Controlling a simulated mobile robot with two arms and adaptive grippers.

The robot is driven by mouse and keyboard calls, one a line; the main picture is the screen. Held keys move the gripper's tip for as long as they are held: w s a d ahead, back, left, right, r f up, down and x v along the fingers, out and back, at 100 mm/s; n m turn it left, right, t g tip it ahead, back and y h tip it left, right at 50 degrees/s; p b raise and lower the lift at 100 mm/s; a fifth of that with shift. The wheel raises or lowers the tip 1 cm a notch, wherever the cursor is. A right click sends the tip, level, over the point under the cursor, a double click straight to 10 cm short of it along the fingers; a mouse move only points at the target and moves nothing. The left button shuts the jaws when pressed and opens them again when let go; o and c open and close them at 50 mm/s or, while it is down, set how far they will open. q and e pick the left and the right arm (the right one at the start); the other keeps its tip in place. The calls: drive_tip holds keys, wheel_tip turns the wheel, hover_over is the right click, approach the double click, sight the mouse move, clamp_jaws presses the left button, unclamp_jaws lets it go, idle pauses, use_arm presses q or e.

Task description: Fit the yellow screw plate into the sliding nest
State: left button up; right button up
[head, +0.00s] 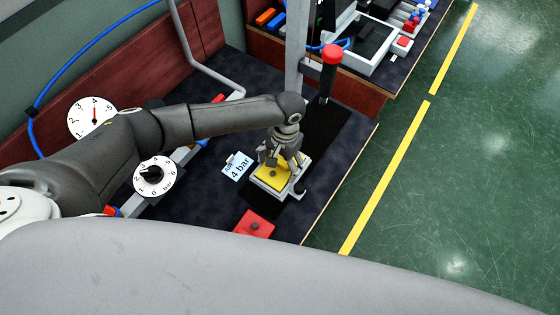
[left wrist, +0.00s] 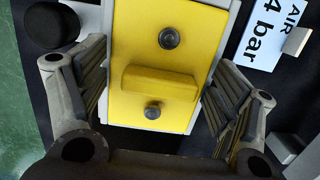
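The yellow screw plate (head: 271,175) lies in the light grey sliding nest (head: 279,193) on the dark bench. In the left wrist view the plate (left wrist: 135,45) shows a raised yellow bar and two dark screws. Pale nest edges (left wrist: 108,50) run along both its long sides, and it looks flat between them. My left gripper (head: 280,160) is over the plate. My right gripper is out of view.
A post with a red knob (head: 332,54) rises behind the nest. A red block (head: 254,224) lies in front. An "AIR 4 bar" label (head: 237,166) and a dial (head: 154,176) are at the left. The bench edge (head: 345,185) is to the right.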

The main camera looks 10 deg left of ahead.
use_arm(q)
drive_tip(key=shift+o, duration=0.9)
wheel_tip(320, 180, up, 12)
drive_tip(key=w, duration=0.1)
drive_tip(key=shift+w+d, duration=0.3)
drive_tip(key=shift+d, duration=0.1)
drive_tip(key=shift+f, duration=0.1)
